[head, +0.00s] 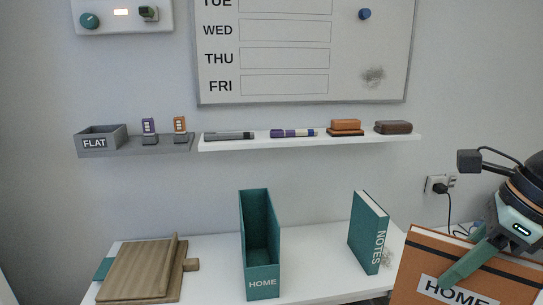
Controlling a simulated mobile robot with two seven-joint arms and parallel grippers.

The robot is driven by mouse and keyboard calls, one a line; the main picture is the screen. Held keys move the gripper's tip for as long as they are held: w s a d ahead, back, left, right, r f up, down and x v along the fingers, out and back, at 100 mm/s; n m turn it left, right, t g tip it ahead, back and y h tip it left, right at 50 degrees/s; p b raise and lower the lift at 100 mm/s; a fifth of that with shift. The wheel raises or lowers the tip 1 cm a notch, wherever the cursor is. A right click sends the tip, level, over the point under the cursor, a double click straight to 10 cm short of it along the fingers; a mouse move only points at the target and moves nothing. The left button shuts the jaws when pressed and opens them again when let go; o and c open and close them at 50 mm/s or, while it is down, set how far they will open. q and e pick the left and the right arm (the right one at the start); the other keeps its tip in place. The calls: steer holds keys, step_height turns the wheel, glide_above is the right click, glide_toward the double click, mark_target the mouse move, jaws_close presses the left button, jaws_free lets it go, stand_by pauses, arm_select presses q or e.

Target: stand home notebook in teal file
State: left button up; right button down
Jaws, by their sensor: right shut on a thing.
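The home notebook (412,271) is orange-brown with a white HOME label and shows at the lower right, cut off by the bottom of the head view. My right gripper (460,268) is shut on it, with a finger lying across its front cover over part of the label. The teal file (263,278) stands upright on the white desk near the middle, labelled HOME. It is open at the top and front, and looks empty. The held notebook is to its right and apart from it. My left gripper is not in view.
A teal NOTES book (368,232) stands on the desk (322,268) between file and notebook. A wooden board (135,274) lies at left over something teal. Above are a white shelf (300,141) with markers and erasers, a grey FLAT tray (100,139) and a whiteboard (285,85).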

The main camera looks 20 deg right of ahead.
steer(key=shift+w+d+f+n, duration=0.1)
steer(key=shift+w+f+n, duration=0.1)
steer(key=shift+n, duration=0.1)
